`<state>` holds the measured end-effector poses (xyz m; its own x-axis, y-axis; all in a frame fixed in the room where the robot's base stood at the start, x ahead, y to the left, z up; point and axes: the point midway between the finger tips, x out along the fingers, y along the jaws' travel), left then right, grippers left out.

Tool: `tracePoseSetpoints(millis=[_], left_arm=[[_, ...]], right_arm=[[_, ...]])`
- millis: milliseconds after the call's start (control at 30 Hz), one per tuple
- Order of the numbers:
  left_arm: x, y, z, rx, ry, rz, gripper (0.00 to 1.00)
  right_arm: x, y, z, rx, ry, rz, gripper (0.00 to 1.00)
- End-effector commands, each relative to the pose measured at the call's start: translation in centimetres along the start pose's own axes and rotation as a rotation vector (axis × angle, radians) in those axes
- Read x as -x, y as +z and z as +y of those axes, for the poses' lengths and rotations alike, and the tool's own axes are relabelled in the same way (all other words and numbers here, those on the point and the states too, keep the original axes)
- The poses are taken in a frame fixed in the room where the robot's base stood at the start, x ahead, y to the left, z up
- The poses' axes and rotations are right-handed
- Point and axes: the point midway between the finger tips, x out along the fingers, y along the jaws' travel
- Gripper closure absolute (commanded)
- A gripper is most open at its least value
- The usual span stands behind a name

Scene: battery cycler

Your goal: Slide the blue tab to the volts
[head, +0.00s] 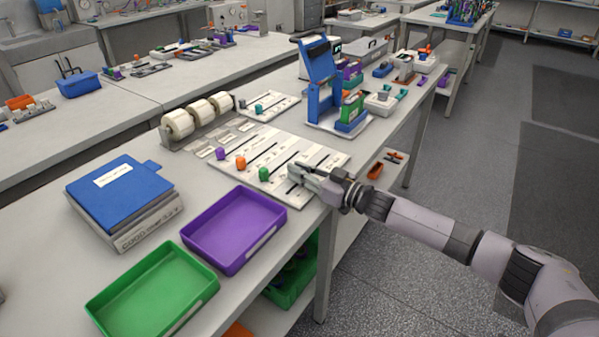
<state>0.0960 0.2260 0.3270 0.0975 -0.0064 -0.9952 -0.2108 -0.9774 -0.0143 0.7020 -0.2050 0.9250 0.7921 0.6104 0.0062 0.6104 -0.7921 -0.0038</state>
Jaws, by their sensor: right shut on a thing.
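The white slider board (300,145) lies flat near the table's front edge, with dark slots and small printed labels. A purple tab (221,153), an orange tab (241,162) and a green tab (264,174) stand at the left ends of their slots. My right gripper (296,173) is shut at the rightmost slot, just right of the green tab. The blue tab does not show; the fingers cover the place where it fits in the row. The labels are too small to read. My left gripper is out of view.
A purple tray (222,262) and a green tray (115,309) lie to the front left, beside a blue-topped stack (118,197). White rolls (178,124) stand behind the board. A tall blue device (323,85) stands at its back right.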

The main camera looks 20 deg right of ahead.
Motion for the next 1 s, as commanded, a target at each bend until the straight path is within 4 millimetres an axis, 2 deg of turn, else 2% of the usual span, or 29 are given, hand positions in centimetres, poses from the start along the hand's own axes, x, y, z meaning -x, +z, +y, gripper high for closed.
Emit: tracePoseSetpoints(millis=[67, 100, 400, 767, 867, 1000], left_arm=[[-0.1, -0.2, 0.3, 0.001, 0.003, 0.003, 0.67], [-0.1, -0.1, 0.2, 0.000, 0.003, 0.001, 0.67], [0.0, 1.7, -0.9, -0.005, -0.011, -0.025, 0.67], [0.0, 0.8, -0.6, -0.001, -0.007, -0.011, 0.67], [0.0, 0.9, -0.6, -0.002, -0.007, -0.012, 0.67], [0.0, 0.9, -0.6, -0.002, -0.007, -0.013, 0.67]], right_arm=[[0.0, 0.6, -0.4, -0.005, -0.006, -0.008, 1.00], [0.0, 0.7, -0.5, -0.005, -0.007, -0.008, 0.81], [0.0, 0.6, -0.4, -0.005, -0.006, -0.007, 0.62], [0.6, 0.6, -0.4, -0.005, -0.005, -0.007, 0.62], [1.9, 0.7, -0.3, -0.006, -0.005, -0.009, 0.62], [4.8, 0.7, -0.3, -0.005, -0.005, -0.011, 0.62]])
